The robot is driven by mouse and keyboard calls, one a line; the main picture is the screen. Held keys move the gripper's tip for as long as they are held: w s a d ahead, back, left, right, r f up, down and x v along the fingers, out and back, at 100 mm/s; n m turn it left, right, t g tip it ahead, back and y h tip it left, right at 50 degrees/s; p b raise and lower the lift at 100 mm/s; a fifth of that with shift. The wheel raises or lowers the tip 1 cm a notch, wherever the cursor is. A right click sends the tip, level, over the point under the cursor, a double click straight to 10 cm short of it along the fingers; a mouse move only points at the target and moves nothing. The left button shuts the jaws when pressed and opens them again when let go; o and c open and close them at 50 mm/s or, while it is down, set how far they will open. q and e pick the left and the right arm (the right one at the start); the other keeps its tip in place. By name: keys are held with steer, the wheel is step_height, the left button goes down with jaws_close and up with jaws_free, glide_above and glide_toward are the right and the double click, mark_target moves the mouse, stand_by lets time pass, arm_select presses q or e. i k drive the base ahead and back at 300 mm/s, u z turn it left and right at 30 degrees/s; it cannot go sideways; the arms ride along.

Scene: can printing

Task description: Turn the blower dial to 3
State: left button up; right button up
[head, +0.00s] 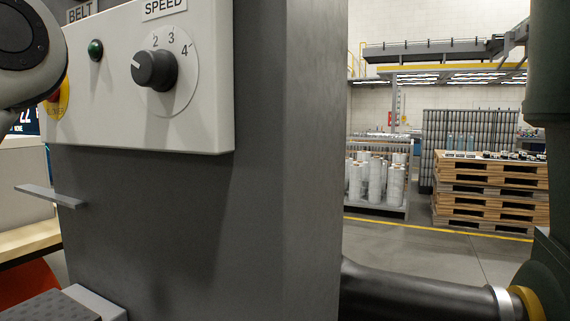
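A dark round dial knob (157,70) sits on a white disc (181,88) on the pale control panel (215,115). The disc shows the numbers 2, 3 and 4 along its top, with 3 near the top. Neither gripper is in view. A grey link of my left arm (42,75) shows at the upper left edge, in front of the panel.
A green button (95,49) sits under a BELT label (80,12). A red and yellow button (63,98) is partly hidden by my arm. A flat grey bar (50,196) juts left below the panel. A black pipe (420,290) runs low right; pallets (490,190) stand far behind.

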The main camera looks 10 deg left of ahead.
mark_target(158, 70)
steer(key=k, duration=1)
